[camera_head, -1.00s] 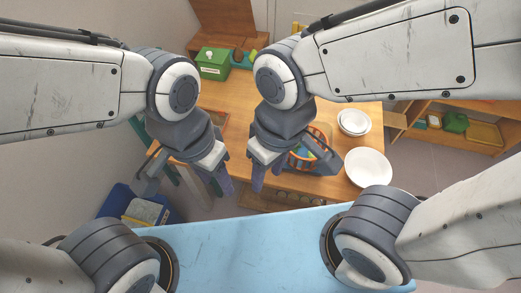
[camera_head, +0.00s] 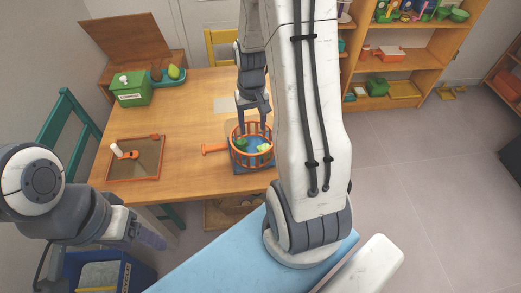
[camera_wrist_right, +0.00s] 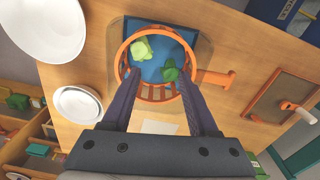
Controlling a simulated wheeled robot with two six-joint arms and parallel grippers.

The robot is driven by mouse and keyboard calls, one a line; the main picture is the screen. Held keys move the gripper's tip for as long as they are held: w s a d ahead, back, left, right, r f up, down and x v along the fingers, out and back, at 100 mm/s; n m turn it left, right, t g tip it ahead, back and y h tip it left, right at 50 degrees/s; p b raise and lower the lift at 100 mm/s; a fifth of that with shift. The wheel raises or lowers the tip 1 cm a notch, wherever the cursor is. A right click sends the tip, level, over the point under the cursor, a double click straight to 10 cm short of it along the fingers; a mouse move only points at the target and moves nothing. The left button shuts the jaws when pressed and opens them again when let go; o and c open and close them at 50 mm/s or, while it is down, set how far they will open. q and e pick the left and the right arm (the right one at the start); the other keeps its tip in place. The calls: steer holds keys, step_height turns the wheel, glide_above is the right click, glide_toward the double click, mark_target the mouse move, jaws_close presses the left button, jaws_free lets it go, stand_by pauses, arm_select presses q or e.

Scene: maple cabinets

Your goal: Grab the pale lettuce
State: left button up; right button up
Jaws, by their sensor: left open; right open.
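The pale lettuce (camera_head: 264,148), a light green piece, lies inside an orange basket (camera_head: 233,158) on the wooden table. In the right wrist view the pale lettuce (camera_wrist_right: 141,48) is in the basket's far left part. A darker green piece (camera_wrist_right: 171,70) lies beside it, apart from it. My right gripper (camera_head: 253,118) is above the basket, pointing down, open and empty. In the right wrist view its fingertips (camera_wrist_right: 159,80) overlap the near rim, with the pale lettuce beyond them. My left gripper (camera_head: 152,236) is low at the left, away from the basket, open and empty.
The basket stands on a blue mat (camera_head: 240,169), its orange handle (camera_head: 213,149) pointing left. A framed board (camera_head: 146,164), a green box (camera_head: 131,91) and a teal tray (camera_head: 169,81) are on the table. White bowls (camera_wrist_right: 78,104) show in the right wrist view.

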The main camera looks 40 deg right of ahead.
mark_target(264, 144)
steer(key=shift+m, duration=0.5)
steer(key=d+f, duration=0.2)
steer(key=d, duration=0.1)
steer(key=shift+s+d+f, duration=0.25)
steer(key=shift+s+f, duration=0.1)
steer(key=shift+s, duration=0.05)
step_height(264, 144, down, 4)
steer(key=shift+d+f, duration=0.1)
steer(key=shift+f, duration=0.15)
steer(key=shift+w+d+f, duration=0.1)
steer(key=shift+f, duration=1.3)
steer(key=shift+d+f, duration=0.1)
steer(key=shift+f, duration=1.3)
jaws_close()
steer(key=shift+r, duration=0.1)
